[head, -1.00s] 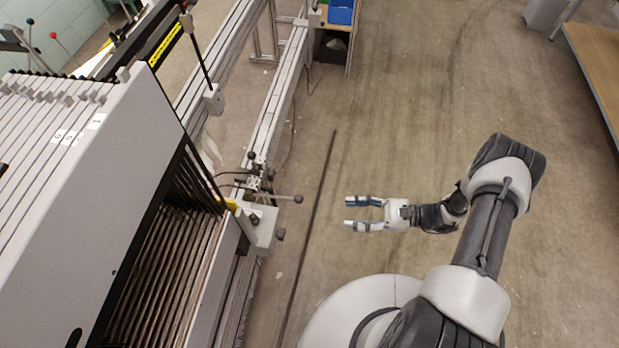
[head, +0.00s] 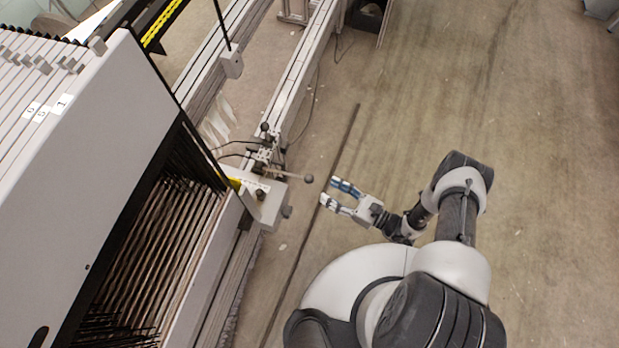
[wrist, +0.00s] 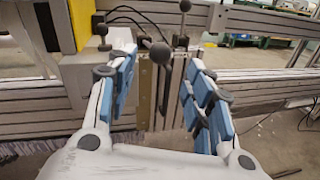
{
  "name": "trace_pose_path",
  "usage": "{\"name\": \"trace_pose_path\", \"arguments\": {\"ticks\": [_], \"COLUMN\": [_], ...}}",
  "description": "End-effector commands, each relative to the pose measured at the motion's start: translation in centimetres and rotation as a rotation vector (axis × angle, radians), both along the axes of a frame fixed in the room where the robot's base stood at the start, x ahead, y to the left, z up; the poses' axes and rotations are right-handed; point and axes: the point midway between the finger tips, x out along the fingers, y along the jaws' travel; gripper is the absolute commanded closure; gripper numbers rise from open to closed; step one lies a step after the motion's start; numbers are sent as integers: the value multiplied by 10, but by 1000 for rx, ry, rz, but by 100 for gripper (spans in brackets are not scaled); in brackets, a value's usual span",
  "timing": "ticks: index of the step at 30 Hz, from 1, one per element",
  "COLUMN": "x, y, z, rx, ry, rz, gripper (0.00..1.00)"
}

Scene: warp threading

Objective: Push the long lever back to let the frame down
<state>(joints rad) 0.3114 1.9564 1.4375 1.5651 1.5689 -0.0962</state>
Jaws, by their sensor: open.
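The long lever (head: 293,176) is a thin rod with a dark ball knob (head: 308,179). It sticks out to the right from a pale mounting block on the machine's side rail. In the wrist view the ball knob (wrist: 160,53) shows between my two fingers, with the lever pointing almost at the camera, so its length is hard to judge. My gripper (head: 331,192) is open and empty, just right of the knob in the head view, with its fingertips pointing towards it. I see no clear contact between fingers and knob.
The pale mounting block (head: 255,203) carries a smaller dark knob (head: 287,211). Another upright knob (head: 264,127) and cables sit behind the lever. The large grey machine housing (head: 95,130) fills the left. The floor (head: 480,120) to the right is clear.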

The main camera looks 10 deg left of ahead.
Motion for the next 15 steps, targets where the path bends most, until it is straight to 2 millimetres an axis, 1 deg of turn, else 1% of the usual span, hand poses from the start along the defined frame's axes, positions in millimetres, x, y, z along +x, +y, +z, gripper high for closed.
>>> {"name": "trace_pose_path", "arguments": {"ticks": [1, 6, 12, 15], "x": [2, 11, 21, 24], "y": [11, 42, 71, 80], "z": [-1, -1, -1, -1], "rx": [0, 0, -1, 0], "ry": [0, -1, -1, -1], "rz": [7, 8, 5, 4], "gripper": [53, 53, 53, 53]}}
